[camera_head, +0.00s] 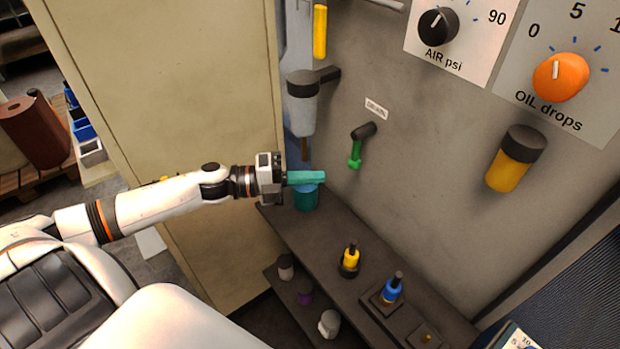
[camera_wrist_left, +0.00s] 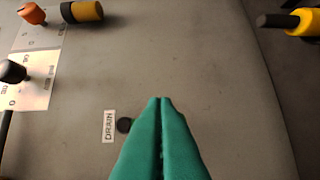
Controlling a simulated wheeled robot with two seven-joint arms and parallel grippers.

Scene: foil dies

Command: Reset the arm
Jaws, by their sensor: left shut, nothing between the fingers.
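My left gripper (camera_head: 318,177) has teal fingers and reaches in from the left over the shelf. In the left wrist view its fingers (camera_wrist_left: 162,102) are pressed together with nothing between them. It is in front of the grey panel (camera_head: 430,150), above a teal cup (camera_head: 306,198) on the shelf's far end. A green drain lever (camera_head: 355,155) on a dark stub hangs down to the right of the fingertips, apart from them. In the left wrist view the drain label (camera_wrist_left: 109,126) shows just left of the fingers. My right gripper is not in view.
The dark shelf (camera_head: 318,235) holds a yellow bottle (camera_head: 350,257) and a blue bottle (camera_head: 392,289). Small jars (camera_head: 329,323) stand on a lower shelf. A grey filter bowl (camera_head: 302,110) hangs above the gripper. A tan cabinet (camera_head: 170,100) stands behind the arm. An orange knob (camera_head: 560,77) is upper right.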

